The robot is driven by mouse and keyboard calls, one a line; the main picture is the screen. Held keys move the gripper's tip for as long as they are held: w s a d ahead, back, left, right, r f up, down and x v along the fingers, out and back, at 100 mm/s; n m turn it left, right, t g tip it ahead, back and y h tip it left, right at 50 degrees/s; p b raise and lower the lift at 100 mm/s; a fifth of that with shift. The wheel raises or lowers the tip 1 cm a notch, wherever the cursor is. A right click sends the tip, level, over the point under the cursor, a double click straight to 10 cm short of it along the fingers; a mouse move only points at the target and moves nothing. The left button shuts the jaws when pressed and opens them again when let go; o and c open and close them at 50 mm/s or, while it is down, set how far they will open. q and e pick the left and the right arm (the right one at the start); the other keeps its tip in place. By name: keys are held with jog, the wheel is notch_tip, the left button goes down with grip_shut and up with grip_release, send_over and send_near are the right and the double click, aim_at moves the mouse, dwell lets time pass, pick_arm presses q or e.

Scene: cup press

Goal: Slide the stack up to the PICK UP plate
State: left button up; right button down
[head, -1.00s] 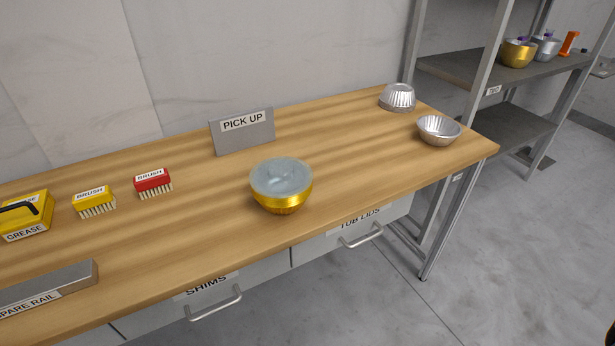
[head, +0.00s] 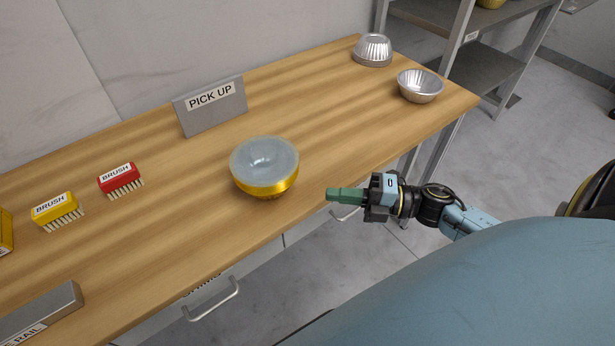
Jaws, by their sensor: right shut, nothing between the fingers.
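The stack (head: 266,186) is a gold cup with a translucent bluish lid or bowl on top, standing upright near the front edge of the wooden table. The grey PICK UP plate (head: 211,118) stands upright behind it and to its left, with bare wood between them. My right gripper (head: 330,195) is at the table's front edge, to the right of the stack and apart from it. Its green fingers are closed with nothing between them, pointing left. My left gripper is not in view.
A red brush (head: 120,178) and a yellow brush (head: 56,210) lie to the left. A grey spare rail (head: 42,312) lies at the front left. A metal shelf (head: 455,20) is beyond.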

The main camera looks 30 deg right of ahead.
aim_at(285, 182)
jog(key=w+a, duration=0.2)
jog(key=w, duration=0.1)
jog(key=w+a, duration=0.1)
jog(key=w, duration=0.1)
jog(key=shift+w+a, duration=0.1)
jog(key=shift+a, duration=0.05)
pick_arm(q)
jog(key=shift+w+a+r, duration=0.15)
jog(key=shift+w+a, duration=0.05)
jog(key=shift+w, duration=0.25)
pick_arm(e)
jog(key=shift+w, duration=0.8)
